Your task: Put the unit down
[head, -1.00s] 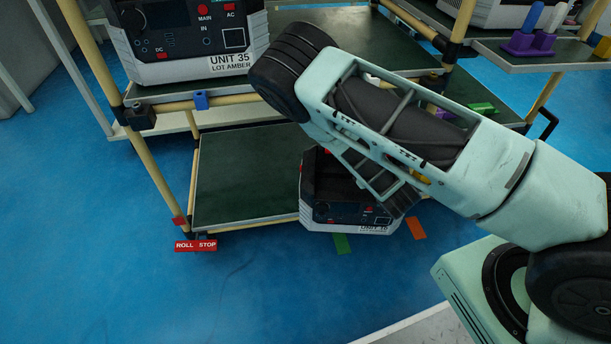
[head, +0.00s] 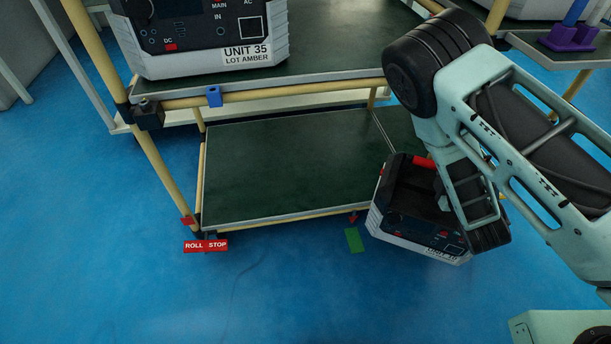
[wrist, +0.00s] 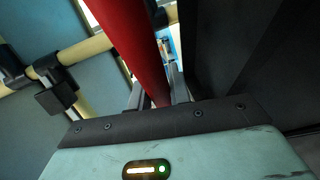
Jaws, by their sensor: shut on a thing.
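A dark unit (head: 411,225) with a pale lower edge hangs under my arm at the right of the lower shelf in the head view. It looks tilted, and its label is partly covered by my arm. In the wrist view, a red handle bar (wrist: 132,38) runs between the fingers of my gripper (wrist: 158,88), which is shut on it. My arm hides the gripper in the head view. Whether the unit touches the shelf edge or the floor cannot be told.
The rack's dark green lower shelf (head: 290,165) is bare. Another unit, marked UNIT 35 LOT AMBER (head: 205,40), stands on the upper shelf. A tan post (head: 155,165) and a ROLL STOP sign (head: 206,246) are at the left. A green floor mark (head: 354,240) lies near the held unit.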

